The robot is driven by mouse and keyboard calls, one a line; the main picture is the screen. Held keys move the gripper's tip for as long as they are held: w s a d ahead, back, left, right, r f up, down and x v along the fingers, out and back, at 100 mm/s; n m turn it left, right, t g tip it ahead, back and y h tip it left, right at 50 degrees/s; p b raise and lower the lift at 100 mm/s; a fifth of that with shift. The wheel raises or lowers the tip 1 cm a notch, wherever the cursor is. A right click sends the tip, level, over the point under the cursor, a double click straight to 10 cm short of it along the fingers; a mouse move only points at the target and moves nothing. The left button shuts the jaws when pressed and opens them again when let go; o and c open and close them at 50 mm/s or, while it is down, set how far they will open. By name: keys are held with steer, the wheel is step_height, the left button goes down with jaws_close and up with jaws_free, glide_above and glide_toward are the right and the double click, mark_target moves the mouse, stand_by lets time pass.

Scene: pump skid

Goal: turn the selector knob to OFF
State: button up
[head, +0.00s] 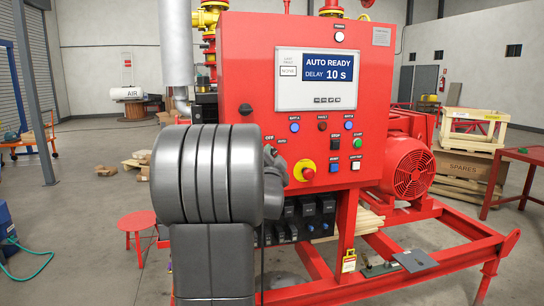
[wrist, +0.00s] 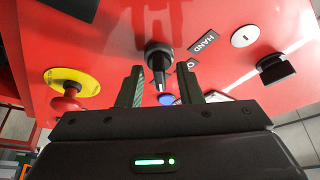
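The selector knob (wrist: 158,55) is black, on the red panel face, and shows in the wrist view at top centre. A HAND label (wrist: 206,46) is to its right, with another label partly hidden beside the knob. My gripper (wrist: 161,76) is open, its two fingers on either side of the knob's lower end with gaps showing; I see no contact. Which label the knob points at I cannot tell. In the head view my arm hides the knob; an OFF label (head: 269,138) shows just above my wrist on the red control cabinet (head: 250,60).
A red emergency stop with a yellow collar (wrist: 72,85) is left of my fingers in the wrist view; it also shows in the head view (head: 307,174). A second black knob (wrist: 275,69) is at right. The cabinet screen (head: 316,79) reads AUTO READY, DELAY 10 s.

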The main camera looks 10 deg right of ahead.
jaws_close()
steer(key=shift+f+b, duration=0.2)
steer(key=shift+b, duration=0.4)
steer(key=shift+d+n+t+y+b, duration=0.1)
steer(key=shift+n+t+y+b, duration=0.3)
steer(key=shift+n+y+b, duration=1.2)
steer(key=shift+d+n+t+y+b, duration=0.1)
steer(key=shift+n+t+y+b, duration=0.35)
steer(key=shift+n+b, duration=2.15)
steer(key=shift+n+t+y+b, duration=0.35)
steer(key=shift+n+y+b, duration=0.95)
steer(key=shift+n, duration=1.3)
steer(key=shift+r, duration=0.1)
